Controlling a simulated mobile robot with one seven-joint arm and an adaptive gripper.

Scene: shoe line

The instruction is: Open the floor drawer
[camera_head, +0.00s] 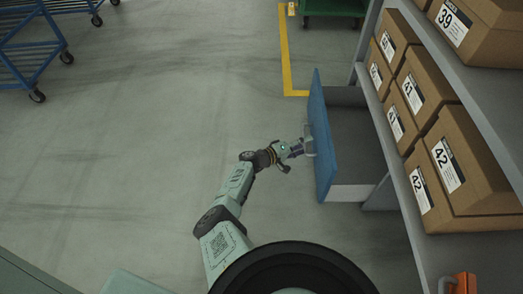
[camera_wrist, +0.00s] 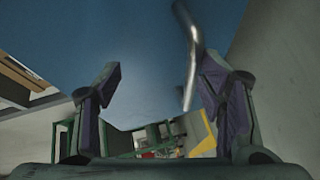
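The floor drawer has a blue front panel (camera_head: 321,135) and stands pulled out from under the shelf rack, with its grey inside showing behind the panel. A silver handle (camera_head: 310,141) sits on the panel's outer face. My gripper (camera_head: 301,150) is at the handle. In the wrist view my gripper (camera_wrist: 158,88) has its two fingers spread apart. The curved handle bar (camera_wrist: 190,60) shows between them, close to the right finger; whether it touches that finger is unclear. The blue panel (camera_wrist: 130,40) fills the upper part of the wrist view.
The grey shelf rack (camera_head: 405,185) on the right carries several labelled cardboard boxes (camera_head: 450,165). An orange object (camera_head: 460,284) lies at its near end. A blue cart (camera_head: 35,60) stands far left. A yellow line (camera_head: 285,60) marks the floor. The floor left of the drawer is clear.

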